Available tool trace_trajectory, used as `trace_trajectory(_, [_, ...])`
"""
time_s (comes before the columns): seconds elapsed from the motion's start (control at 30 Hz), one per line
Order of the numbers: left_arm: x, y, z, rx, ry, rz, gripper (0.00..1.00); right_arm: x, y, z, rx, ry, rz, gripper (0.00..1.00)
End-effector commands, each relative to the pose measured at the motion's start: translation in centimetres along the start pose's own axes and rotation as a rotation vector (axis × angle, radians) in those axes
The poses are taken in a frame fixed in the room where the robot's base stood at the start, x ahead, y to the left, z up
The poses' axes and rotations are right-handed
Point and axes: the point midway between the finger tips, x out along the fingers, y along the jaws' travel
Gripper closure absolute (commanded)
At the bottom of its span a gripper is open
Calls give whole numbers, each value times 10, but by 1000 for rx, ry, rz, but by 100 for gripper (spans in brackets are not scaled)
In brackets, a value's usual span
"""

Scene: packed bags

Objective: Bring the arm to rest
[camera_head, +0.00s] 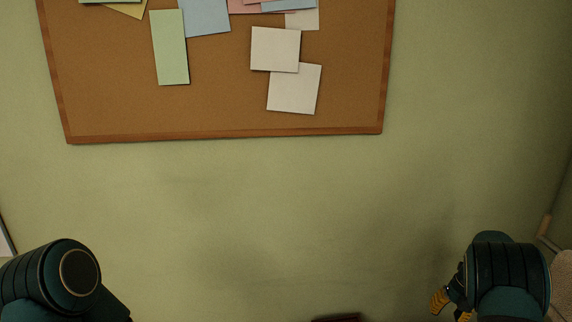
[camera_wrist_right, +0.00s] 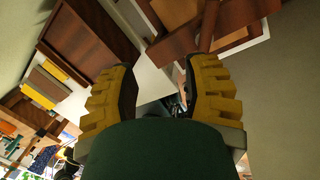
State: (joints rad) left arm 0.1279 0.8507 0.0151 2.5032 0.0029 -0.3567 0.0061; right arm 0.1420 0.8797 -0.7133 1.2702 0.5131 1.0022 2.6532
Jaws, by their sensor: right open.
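My right gripper (camera_head: 452,302) shows at the lower right of the head view, with yellow ridged fingers in front of the green wall. In the right wrist view my right gripper (camera_wrist_right: 158,92) has its two yellow fingers apart, with nothing held between them. My left arm comes in at the lower left of the head view, and its gripper is out of the frame. No bag can be made out in either view.
A cork board (camera_head: 225,110) with pinned paper notes hangs on the green wall (camera_head: 250,210). A dark brown edge (camera_head: 337,318) shows at the bottom. Brown wooden furniture (camera_wrist_right: 95,40) and a white surface (camera_wrist_right: 150,85) lie beyond the fingers in the tilted wrist view.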

Motion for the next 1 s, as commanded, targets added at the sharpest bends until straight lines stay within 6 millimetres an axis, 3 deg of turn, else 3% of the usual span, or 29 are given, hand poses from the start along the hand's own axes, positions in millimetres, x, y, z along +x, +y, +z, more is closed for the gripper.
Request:
trace_trajectory(0.27, [0,1,1,2,-2,1,3,79,29,-55,-586,41,-20,52])
trace_trajectory(0.5, [0,0,1,1,-1,0,3,138,73,-123,-1259,68,-11,52])
trace_trajectory(0.73, [0,0,1,1,-1,1,3,172,127,-202,-1966,44,24,52])
trace_trajectory(1.0, [0,0,1,1,-2,1,3,178,193,-300,-2813,-108,41,52])
